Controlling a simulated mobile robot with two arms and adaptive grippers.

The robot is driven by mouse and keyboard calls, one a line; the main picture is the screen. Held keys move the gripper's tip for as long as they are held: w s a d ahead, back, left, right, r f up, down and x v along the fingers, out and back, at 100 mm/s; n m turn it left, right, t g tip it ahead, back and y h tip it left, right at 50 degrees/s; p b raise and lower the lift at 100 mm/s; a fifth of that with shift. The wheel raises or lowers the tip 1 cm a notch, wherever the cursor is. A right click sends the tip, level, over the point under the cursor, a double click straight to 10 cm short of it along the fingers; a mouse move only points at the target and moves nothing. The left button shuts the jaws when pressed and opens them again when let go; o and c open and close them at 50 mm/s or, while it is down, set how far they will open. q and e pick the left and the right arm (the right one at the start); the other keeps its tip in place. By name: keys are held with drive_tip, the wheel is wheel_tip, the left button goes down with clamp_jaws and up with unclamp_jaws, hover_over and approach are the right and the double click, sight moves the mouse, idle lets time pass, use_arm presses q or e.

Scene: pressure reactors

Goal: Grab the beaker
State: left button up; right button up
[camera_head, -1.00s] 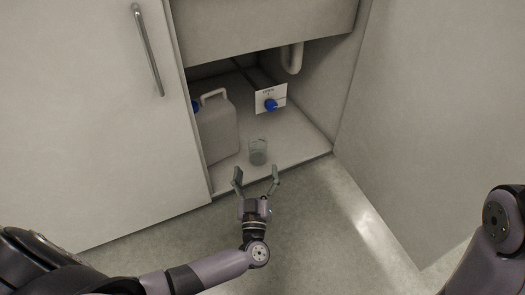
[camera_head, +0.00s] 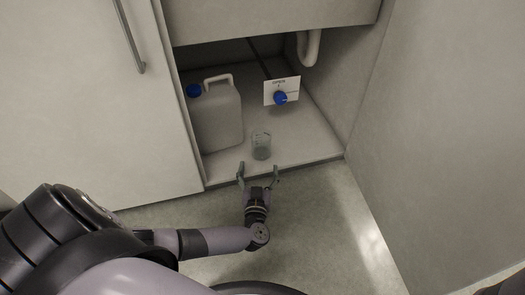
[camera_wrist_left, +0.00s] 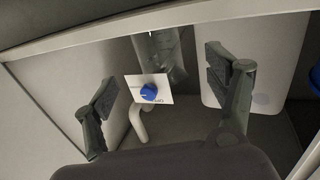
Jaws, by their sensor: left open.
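The beaker (camera_head: 261,146) is a small clear glass standing upright on the cabinet floor, near its front edge. My left gripper (camera_head: 258,172) is open and empty, just in front of the beaker and apart from it, with its fingers pointing toward it. In the left wrist view the beaker (camera_wrist_left: 160,50) shows at the upper middle, between and beyond the two spread fingers of the left gripper (camera_wrist_left: 165,95). My right gripper is not in view.
A white jerrycan (camera_head: 218,115) with a blue cap stands left of the beaker. Behind it is a blue valve knob (camera_head: 280,98) on a white sign plate (camera_head: 270,86). A pipe (camera_head: 308,48) hangs at the back right. A cabinet door (camera_head: 75,90) lies left, a side wall right.

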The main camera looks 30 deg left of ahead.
sight(262, 140)
use_arm(q)
drive_tip(key=b+x, duration=0.2)
drive_tip(key=x, duration=0.2)
drive_tip(key=shift+w+a+f, duration=0.15)
drive_tip(key=shift+w+f, duration=0.05)
drive_tip(key=shift+w, duration=0.1)
drive_tip(key=shift+w+a+r+b, duration=0.1)
drive_tip(key=shift+w+a+b, duration=0.1)
drive_tip(key=shift+w+b, duration=0.2)
drive_tip(key=b+x, duration=0.3)
drive_tip(key=b, duration=0.1)
drive_tip(key=shift+w+a, duration=0.1)
drive_tip(key=shift+w, duration=0.25)
drive_tip(key=shift+w+a+b, duration=0.35)
drive_tip(key=shift+w+b, duration=0.25)
drive_tip(key=shift+b, duration=0.1)
drive_tip(key=shift+r, duration=0.1)
drive_tip(key=shift+c, duration=0.3)
drive_tip(key=c, duration=1.2)
drive_tip(key=shift+r, duration=0.1)
drive_tip(key=shift+c, duration=0.2)
